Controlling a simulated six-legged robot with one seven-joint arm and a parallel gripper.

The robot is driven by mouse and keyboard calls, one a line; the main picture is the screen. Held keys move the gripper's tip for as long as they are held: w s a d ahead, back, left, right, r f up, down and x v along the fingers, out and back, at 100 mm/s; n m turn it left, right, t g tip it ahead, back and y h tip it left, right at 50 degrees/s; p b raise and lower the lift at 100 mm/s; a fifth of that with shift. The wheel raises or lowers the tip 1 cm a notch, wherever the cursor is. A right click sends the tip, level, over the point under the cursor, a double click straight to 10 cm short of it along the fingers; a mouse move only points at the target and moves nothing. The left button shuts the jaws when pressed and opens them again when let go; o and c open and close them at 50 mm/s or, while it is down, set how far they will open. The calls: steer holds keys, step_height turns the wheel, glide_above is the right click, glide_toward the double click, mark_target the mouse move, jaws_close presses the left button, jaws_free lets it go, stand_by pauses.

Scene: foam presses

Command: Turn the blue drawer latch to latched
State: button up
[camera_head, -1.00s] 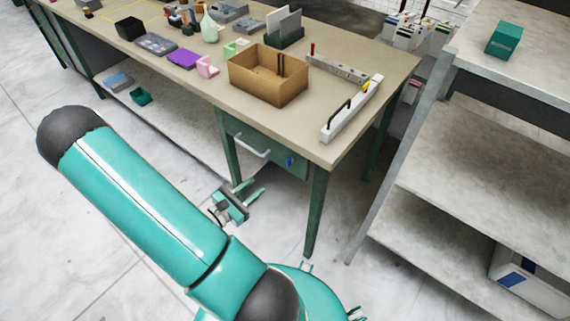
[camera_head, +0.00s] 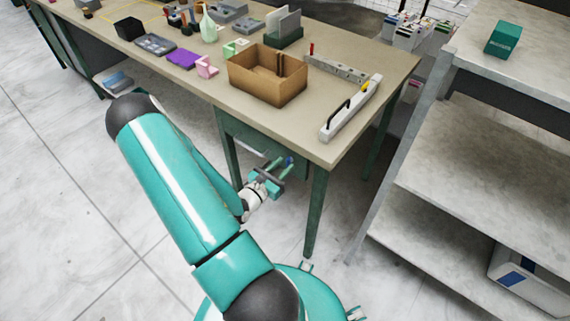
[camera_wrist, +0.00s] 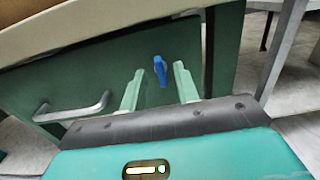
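The blue drawer latch (camera_wrist: 160,70) is a small lever on the front of the green drawer (camera_wrist: 110,70), right of the silver drawer handle (camera_wrist: 74,108) in the wrist view. It stands nearly upright there, tilted slightly. In the head view the latch (camera_head: 289,161) is partly hidden by my gripper. My gripper (camera_wrist: 157,82) is open, its two pale green fingers apart, with the latch between and a little beyond the fingertips in the picture. I cannot tell whether they touch it. My gripper in the head view (camera_head: 280,163) is close to the drawer front.
The beige tabletop (camera_head: 205,95) overhangs the drawer. A cardboard box (camera_head: 267,75) and a white bar with a black handle (camera_head: 350,110) stand above it. A green table leg (camera_head: 316,212) is just right of my gripper. Grey shelving (camera_head: 470,150) stands farther right.

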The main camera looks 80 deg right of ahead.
steer(key=shift+x, duration=0.85)
jaws_close()
steer(key=shift+a+n, duration=0.1)
steer(key=shift+n, duration=0.3)
steer(key=n, duration=1.7)
steer(key=shift+w+f, duration=0.2)
